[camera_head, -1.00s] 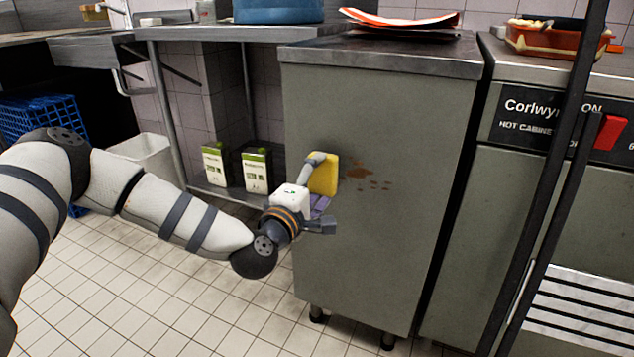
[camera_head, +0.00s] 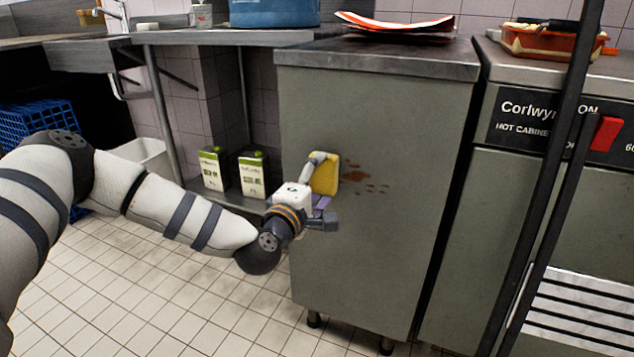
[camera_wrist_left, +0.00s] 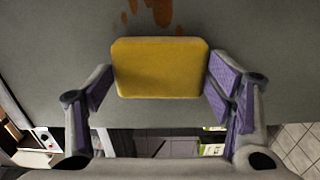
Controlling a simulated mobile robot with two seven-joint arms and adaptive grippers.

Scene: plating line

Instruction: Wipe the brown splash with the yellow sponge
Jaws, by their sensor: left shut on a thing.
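The yellow sponge (camera_head: 325,174) is in my left gripper (camera_head: 322,186), at the side panel of the grey cabinet (camera_head: 375,245). In the left wrist view the sponge (camera_wrist_left: 160,68) sits between the purple-padded fingers of the left gripper (camera_wrist_left: 160,85), which is shut on it. The brown splash (camera_head: 357,177) is a blotch with several small spots on the panel, just right of the sponge. In the left wrist view the splash (camera_wrist_left: 160,12) shows just beyond the sponge's far edge. I cannot tell whether the sponge touches the panel. My right gripper is not in view.
A red and white item (camera_head: 395,22) lies on the cabinet top. The hot cabinet (camera_head: 530,200) stands to the right, with dark upright bars in front. Two cartons (camera_head: 252,176) stand on the low shelf at left. Tiled floor (camera_head: 200,300) lies below.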

